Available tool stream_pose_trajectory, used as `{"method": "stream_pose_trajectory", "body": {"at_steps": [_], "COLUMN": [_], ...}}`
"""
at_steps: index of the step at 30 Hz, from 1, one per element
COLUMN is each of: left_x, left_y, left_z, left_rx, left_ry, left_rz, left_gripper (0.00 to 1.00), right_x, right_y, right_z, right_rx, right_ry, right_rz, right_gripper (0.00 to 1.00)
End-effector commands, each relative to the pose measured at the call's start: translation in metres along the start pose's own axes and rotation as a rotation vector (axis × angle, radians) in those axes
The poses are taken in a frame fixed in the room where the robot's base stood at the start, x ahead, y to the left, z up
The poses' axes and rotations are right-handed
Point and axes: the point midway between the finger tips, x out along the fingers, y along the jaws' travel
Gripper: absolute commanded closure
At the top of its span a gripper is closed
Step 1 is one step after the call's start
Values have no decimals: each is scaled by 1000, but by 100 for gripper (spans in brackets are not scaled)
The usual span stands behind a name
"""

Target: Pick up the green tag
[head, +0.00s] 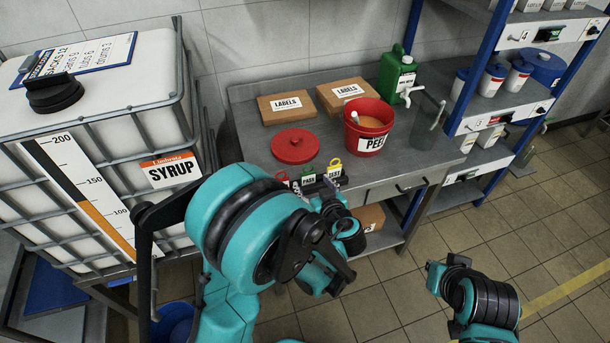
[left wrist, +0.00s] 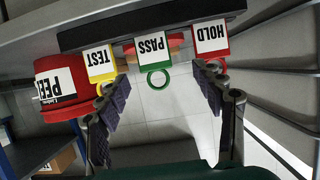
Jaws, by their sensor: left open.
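The green tag (left wrist: 154,50) has a white PASS label and a green ring. In the left wrist view it hangs from a dark rail, between the yellow TEST tag (left wrist: 101,65) and the red HOLD tag (left wrist: 211,42). In the head view the green tag (head: 308,179) is at the table's front edge, partly hidden by my arm. My left gripper (left wrist: 163,100) is open and empty, its fingers spread to either side of the green ring in the picture. It also shows in the head view (head: 326,194), just in front of the tags.
A red PEEL bucket (head: 368,126), a red lid (head: 295,145), two LABELS boxes (head: 287,105) and a green jug (head: 396,72) stand on the steel table. A caged syrup tank (head: 110,130) is at left, blue shelving (head: 478,65) at right. Floor in front is open.

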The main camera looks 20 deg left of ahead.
Motion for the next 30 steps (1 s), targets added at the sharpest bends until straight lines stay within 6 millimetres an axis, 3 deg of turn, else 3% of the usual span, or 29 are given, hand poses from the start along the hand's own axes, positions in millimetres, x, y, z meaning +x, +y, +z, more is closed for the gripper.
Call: {"method": "stream_pose_trajectory", "body": {"at_steps": [15,23,27,30], "left_x": [65,69,69,69], "left_y": [7,7,7,7], "left_z": [4,3,3,3], "left_rx": [0,2,2,1], "left_ry": [-2,-3,-3,-3], "left_rz": [-3,-1,-1,-1], "left_gripper": [33,33,69,72], "right_x": [19,19,19,19], "right_y": [0,0,0,0], "right_z": [14,14,13,14], "right_rx": [0,0,0,0], "right_ry": [0,0,0,0], "right_rz": [0,0,0,0], "right_gripper": [100,100,100,100]}}
